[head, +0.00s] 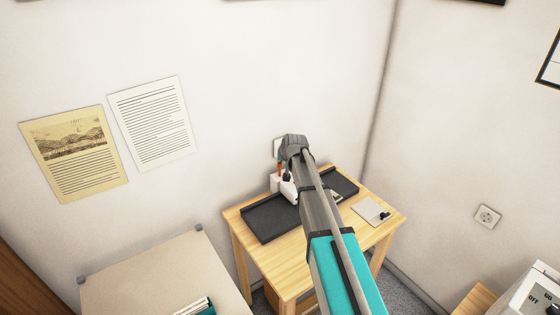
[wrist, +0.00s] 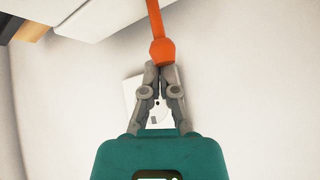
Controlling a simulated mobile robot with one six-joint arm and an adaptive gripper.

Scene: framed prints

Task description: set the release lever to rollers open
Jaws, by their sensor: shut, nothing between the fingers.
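The release lever (wrist: 155,18) is an orange rod with a rounded orange knob (wrist: 162,50) at its end in the wrist view. My gripper (wrist: 160,68) is shut and empty, its fingertips right at the knob. I cannot tell whether they touch it. In the head view a small bit of orange (head: 279,167) shows beside the white machine (head: 288,191), which stands on the wooden table between black trays. My arm hides much of the machine and the fingers there. The machine's pale body (wrist: 92,18) is at the top of the wrist view. No lever markings are readable.
A black tray (head: 268,222) lies at the table's front left, and a flat pale plate with a black part (head: 371,211) at its right. A wall socket (wrist: 152,108) is behind my fingers. A white device with a dial (head: 535,290) stands lower right.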

